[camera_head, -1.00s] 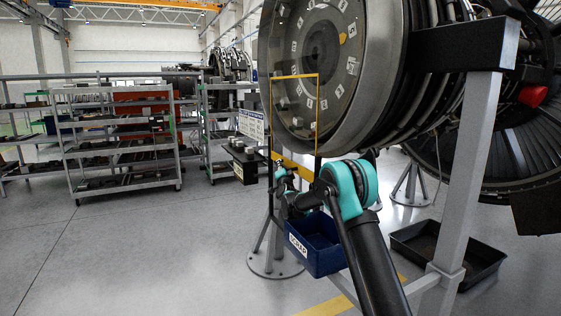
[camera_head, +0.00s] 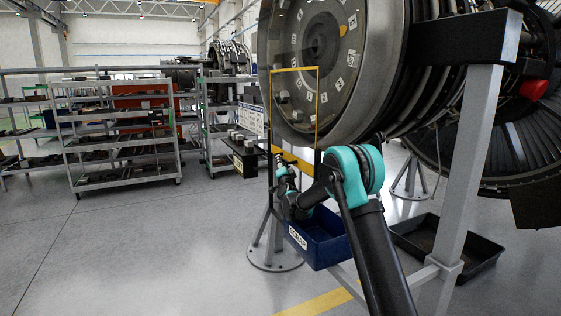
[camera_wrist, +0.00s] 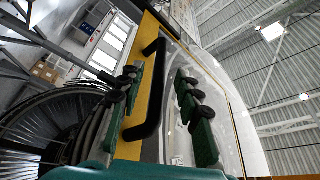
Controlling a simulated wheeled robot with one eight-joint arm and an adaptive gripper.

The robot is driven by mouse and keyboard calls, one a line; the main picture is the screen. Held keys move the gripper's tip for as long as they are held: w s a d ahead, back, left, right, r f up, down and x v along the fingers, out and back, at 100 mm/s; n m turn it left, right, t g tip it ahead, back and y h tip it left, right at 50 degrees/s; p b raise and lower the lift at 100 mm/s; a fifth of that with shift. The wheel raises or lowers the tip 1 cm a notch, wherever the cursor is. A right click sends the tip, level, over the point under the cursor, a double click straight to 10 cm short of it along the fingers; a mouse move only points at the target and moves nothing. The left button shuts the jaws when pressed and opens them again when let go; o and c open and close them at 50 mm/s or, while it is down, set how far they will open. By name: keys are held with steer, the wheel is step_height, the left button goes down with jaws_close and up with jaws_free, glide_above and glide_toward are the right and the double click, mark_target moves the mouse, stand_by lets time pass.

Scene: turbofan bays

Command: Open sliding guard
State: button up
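The sliding guard is a clear panel in a thin yellow frame (camera_head: 318,108), standing in front of the engine's round face in the head view. In the wrist view its yellow edge (camera_wrist: 134,118) runs up the middle and carries a black bar handle (camera_wrist: 157,88). My gripper (camera_wrist: 158,76) is open, with one dark green padded finger on each side of the handle. The handle lies between the fingers, with gaps visible on both sides. In the head view my arm reaches toward the guard's lower part, and the fingers are too small to make out.
A blue labelled bin (camera_head: 318,246) sits just below my arm. A grey stand post (camera_head: 472,165) rises close on the right, with a black tray (camera_head: 488,262) on the floor behind it. Shelf racks (camera_head: 118,140) stand at left. The floor at lower left is clear.

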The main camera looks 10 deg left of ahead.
steer(key=r+v, duration=0.2)
steer(key=v, duration=1)
steer(key=shift+s+d+r, duration=0.2)
steer(key=shift+s+r, duration=0.05)
steer(key=shift+s, duration=0.15)
steer(key=shift+d, duration=0.1)
